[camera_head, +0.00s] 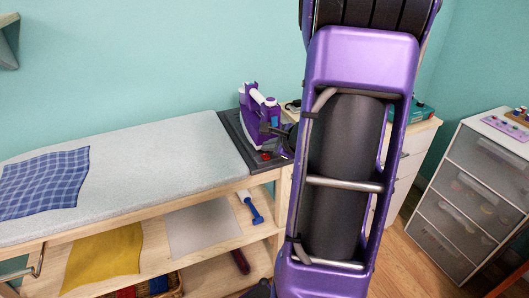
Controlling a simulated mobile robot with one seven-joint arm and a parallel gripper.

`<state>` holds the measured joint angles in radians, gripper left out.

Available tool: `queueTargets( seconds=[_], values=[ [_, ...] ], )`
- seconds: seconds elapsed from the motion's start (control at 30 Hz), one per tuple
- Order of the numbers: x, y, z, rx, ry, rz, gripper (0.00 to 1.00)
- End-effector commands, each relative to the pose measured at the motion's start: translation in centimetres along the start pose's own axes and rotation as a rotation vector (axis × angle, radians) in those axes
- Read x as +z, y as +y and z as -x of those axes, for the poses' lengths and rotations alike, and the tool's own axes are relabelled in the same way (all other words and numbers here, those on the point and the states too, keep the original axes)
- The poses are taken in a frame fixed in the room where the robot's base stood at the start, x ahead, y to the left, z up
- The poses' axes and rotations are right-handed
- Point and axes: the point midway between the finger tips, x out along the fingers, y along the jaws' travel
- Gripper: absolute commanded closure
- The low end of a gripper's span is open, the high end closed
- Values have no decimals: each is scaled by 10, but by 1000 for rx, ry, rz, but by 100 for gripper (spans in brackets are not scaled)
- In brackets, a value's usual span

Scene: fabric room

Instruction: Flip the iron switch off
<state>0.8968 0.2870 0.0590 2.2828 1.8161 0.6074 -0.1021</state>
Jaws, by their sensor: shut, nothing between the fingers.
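The purple and white iron (249,112) stands on the dark iron rest (233,133) at the right end of the ironing board. A small red spot (266,156) shows at the front of the rest; I cannot tell if it is the switch or which way it is set. The dark tip of my gripper (271,130) reaches out from behind my purple arm, at the iron's right side. It is shut and empty. I cannot tell whether it touches the iron. My arm hides the rest's right side.
The padded ironing board (150,150) holds a blue checked cloth (45,183) at left. On the shelf below lie a yellow cloth (103,257), a pale cloth (203,229) and a blue-handled tool (250,207). A drawer unit (465,190) stands at right, with bare floor before it.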

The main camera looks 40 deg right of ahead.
Motion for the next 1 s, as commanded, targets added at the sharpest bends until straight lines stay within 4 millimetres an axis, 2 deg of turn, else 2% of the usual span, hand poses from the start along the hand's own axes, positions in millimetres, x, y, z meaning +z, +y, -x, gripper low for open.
queueTargets(
  seconds=[0.47, 1.0],
  values=[
    [4, -4, 6, -1, 0, -1, 100],
    [28, -28, 38, -1, 0, -1, 100]
  ],
)
